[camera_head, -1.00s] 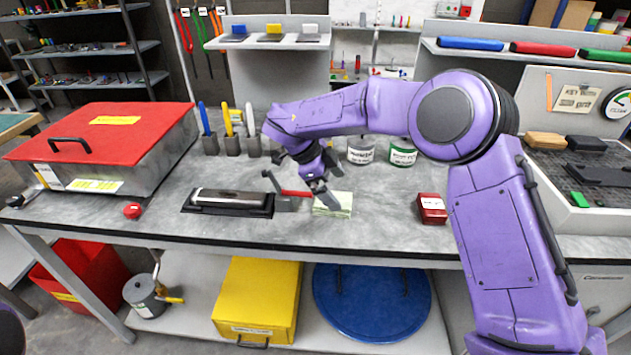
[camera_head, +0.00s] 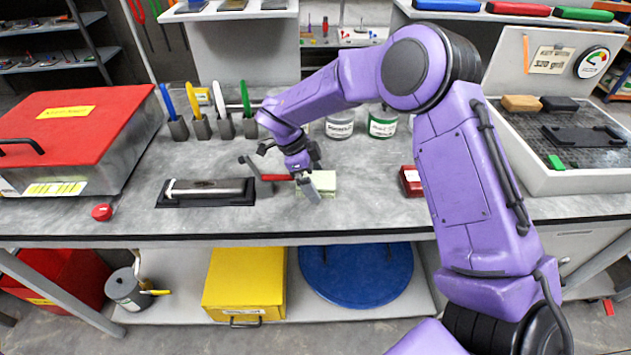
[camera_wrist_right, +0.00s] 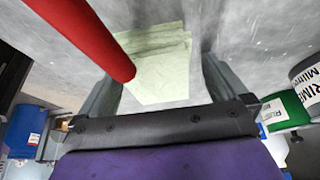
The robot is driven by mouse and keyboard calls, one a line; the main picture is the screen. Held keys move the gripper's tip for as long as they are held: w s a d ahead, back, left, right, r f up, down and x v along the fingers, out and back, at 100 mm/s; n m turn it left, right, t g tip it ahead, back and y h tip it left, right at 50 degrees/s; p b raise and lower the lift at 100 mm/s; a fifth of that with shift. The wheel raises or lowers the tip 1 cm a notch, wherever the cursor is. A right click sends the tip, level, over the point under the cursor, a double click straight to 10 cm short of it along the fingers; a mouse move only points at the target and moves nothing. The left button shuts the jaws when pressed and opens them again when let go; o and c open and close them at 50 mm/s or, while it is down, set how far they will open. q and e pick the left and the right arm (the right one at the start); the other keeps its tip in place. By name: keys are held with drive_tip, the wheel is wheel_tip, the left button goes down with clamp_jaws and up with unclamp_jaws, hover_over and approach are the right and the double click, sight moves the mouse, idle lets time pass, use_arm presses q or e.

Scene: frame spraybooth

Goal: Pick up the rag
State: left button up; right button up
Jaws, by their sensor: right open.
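The rag (camera_head: 325,183) is a pale green folded cloth lying flat on the grey bench, near the middle of the head view. In the right wrist view the rag (camera_wrist_right: 165,62) lies between and beyond my fingers. My right gripper (camera_head: 308,187) points down over the left part of the rag, with its fingers apart and nothing held. In the right wrist view the gripper (camera_wrist_right: 160,85) shows a finger on each side of the rag. Whether the fingertips touch the cloth or bench cannot be told. My left gripper is out of view.
A red-handled tool (camera_head: 275,177) sits just left of the rag; its red handle (camera_wrist_right: 85,35) crosses close to one finger in the wrist view. A red box (camera_head: 411,181) stands to the right, cans (camera_head: 382,122) behind. Bench is clear between rag and red box.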

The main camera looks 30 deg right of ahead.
drive_tip(key=shift+s+r, duration=0.15)
drive_tip(key=shift+s, duration=0.15)
drive_tip(key=shift+w, duration=0.1)
drive_tip(key=shift+w, duration=0.1)
drive_tip(key=shift+f, duration=0.25)
drive_tip(key=shift+c, duration=0.4)
drive_tip(key=c, duration=1)
drive_tip(key=shift+r, duration=0.15)
